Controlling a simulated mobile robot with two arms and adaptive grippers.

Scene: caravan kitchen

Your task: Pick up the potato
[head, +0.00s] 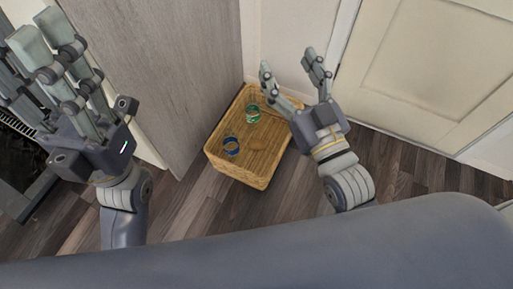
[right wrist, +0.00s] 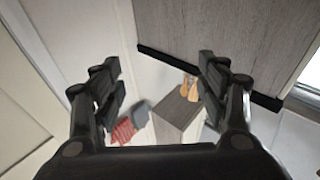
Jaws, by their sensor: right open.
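My right gripper (head: 290,66) is open and empty, up and to the right of the basket in the head view. Its spread fingers also show in the right wrist view (right wrist: 160,85), with nothing between them. My left gripper (head: 25,52) is at the upper left, fingers apart and empty, partly cut off by the frame edge. No potato shows in the right wrist view.
Wood floor (head: 400,165) is clear on the right.

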